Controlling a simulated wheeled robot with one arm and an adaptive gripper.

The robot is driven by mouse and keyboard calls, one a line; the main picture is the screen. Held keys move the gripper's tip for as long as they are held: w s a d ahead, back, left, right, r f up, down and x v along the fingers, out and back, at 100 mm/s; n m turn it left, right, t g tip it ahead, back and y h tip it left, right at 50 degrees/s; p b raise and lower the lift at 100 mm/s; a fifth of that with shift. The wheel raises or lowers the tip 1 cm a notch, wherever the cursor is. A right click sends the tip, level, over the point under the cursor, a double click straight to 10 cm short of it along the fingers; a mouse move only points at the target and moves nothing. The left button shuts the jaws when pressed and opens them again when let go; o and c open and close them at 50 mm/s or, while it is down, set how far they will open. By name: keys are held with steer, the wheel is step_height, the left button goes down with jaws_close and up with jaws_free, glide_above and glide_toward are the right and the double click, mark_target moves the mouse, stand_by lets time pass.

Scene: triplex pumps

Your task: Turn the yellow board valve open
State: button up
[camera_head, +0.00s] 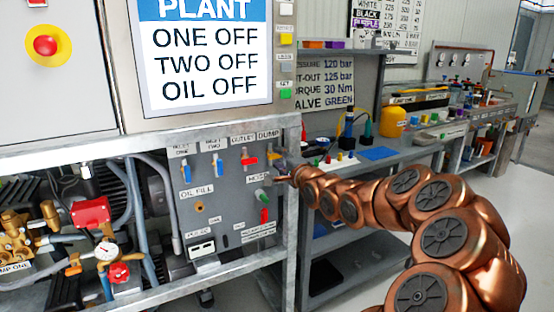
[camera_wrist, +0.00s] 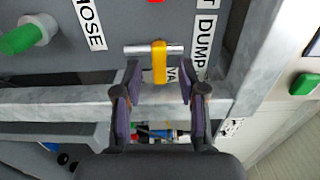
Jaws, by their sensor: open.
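The yellow board valve (camera_head: 275,155) is at the upper right of the grey valve board, below the DUMP label. In the wrist view its yellow handle (camera_wrist: 160,62) points down the picture, across a silver pipe piece. My gripper (camera_wrist: 160,84) is open, with one dark finger on each side of the handle's lower end. Gaps show between the handle and both fingers. In the head view my gripper (camera_head: 282,178) is small at the board's right edge, close to the valve; its fingers are hard to make out there.
A red handle (camera_head: 249,160) and blue handles (camera_head: 187,172) sit left on the board. A green hose valve (camera_head: 262,195) is just below; it also shows in the wrist view (camera_wrist: 22,40). A grey metal frame post (camera_head: 291,235) borders the board's right side.

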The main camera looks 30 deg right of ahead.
steer(key=shift+w+f, duration=0.1)
steer(key=shift+w, duration=0.85)
steer(key=shift+c, duration=0.2)
jaws_close()
